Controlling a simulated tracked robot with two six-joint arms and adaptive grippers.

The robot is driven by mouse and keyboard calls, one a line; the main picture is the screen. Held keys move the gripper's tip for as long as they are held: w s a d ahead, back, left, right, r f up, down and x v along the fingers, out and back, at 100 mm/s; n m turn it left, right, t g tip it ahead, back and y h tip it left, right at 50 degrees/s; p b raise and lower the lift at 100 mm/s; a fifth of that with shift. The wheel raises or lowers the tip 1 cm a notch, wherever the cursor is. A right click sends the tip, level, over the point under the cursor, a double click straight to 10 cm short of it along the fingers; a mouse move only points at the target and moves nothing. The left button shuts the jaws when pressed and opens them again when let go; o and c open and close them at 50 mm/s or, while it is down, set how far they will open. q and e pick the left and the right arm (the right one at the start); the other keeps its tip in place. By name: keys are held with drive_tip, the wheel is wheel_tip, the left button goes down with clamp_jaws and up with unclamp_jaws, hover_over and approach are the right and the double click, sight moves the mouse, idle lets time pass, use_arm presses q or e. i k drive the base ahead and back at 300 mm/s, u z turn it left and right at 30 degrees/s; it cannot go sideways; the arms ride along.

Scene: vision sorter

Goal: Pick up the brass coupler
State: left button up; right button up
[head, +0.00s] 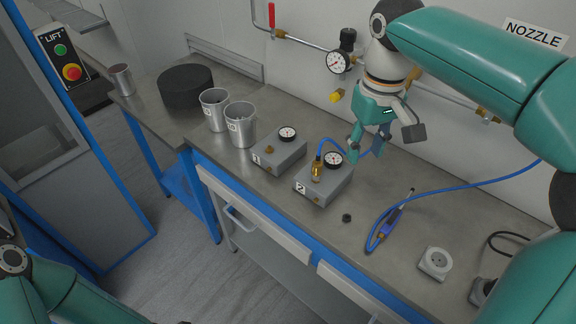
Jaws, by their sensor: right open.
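The brass coupler (317,168) stands upright on top of the grey box marked 2 (329,189), beside that box's dial gauge. A blue hose (325,142) arches from its top to the right, toward and partly behind my right gripper. My right gripper (382,142) is open and empty, pointing down above the bench, to the right of the coupler and apart from it. My left gripper is out of view; only parts of my left arm show at the lower left.
A grey box marked 1 (278,153) with a gauge stands left of box 2. Two metal cups (239,125) stand farther left. A small black part (347,218), a blue-handled tool (388,222) and a grey socket (435,263) lie right. Pipes run along the wall.

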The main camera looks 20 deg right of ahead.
sight(316, 170)
drive_tip(key=u, duration=0.65)
drive_tip(key=i, duration=0.4)
drive_tip(key=u, duration=1)
drive_tip(key=i, duration=0.3)
drive_tip(key=z, duration=1.95)
